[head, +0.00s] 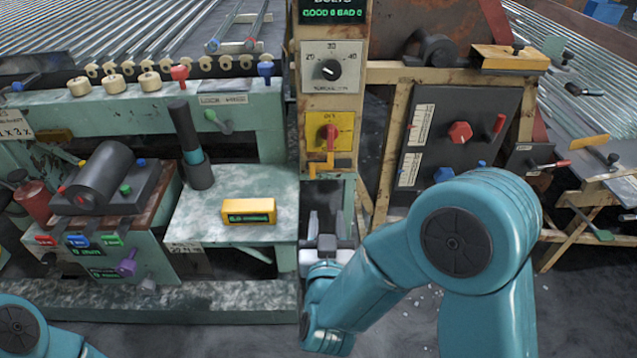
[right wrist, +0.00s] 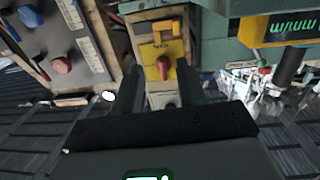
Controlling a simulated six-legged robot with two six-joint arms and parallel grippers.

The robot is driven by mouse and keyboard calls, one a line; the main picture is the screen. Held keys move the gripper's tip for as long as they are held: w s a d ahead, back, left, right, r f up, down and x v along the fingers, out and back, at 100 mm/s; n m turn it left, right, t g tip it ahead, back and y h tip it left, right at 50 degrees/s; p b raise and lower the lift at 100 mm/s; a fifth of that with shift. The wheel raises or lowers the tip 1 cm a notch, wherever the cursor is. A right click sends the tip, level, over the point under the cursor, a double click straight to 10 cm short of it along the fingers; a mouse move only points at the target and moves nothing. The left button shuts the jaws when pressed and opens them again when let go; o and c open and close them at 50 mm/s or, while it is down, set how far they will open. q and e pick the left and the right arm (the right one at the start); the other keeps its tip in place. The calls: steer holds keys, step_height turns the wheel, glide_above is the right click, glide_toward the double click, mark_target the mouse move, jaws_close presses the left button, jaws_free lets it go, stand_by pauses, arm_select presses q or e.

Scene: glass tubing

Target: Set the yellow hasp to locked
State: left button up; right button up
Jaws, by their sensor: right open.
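The yellow hasp (head: 321,166) is a small angled bar on the wooden post, just below a yellow plate (head: 345,145) with a red knob (head: 329,133). Whether the hasp is locked is too small to tell. My right gripper (head: 326,213) is open and empty, below and in front of the hasp. In the right wrist view my right gripper's dark fingers (right wrist: 158,92) stand apart, with the red knob (right wrist: 164,66) showing between them, beyond their tips. The yellow hasp (right wrist: 160,28) seems to show above the knob there. My left gripper is out of view.
A dial box (head: 331,69) sits above the yellow plate on the post. A yellow display box (head: 248,213) stands on the green bench to the left. A dark panel (head: 452,138) with red and blue knobs is to the right. Open floor lies below.

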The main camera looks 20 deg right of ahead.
steer(key=a+f+b, duration=0.1)
steer(key=a+b, duration=0.1)
steer(key=a, duration=0.1)
glide_toward(313, 174)
steer(key=shift+t+y, duration=0.4)
steer(key=x, duration=0.9)
steer(key=shift+w+d+f+b, duration=0.2)
steer(key=shift+w+d+b, duration=0.1)
steer(key=shift+b, duration=0.1)
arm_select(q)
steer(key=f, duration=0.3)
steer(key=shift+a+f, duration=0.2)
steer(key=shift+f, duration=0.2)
arm_select(e)
steer(key=shift+s, duration=0.1)
steer(key=shift+c, duration=0.3)
jaws_close()
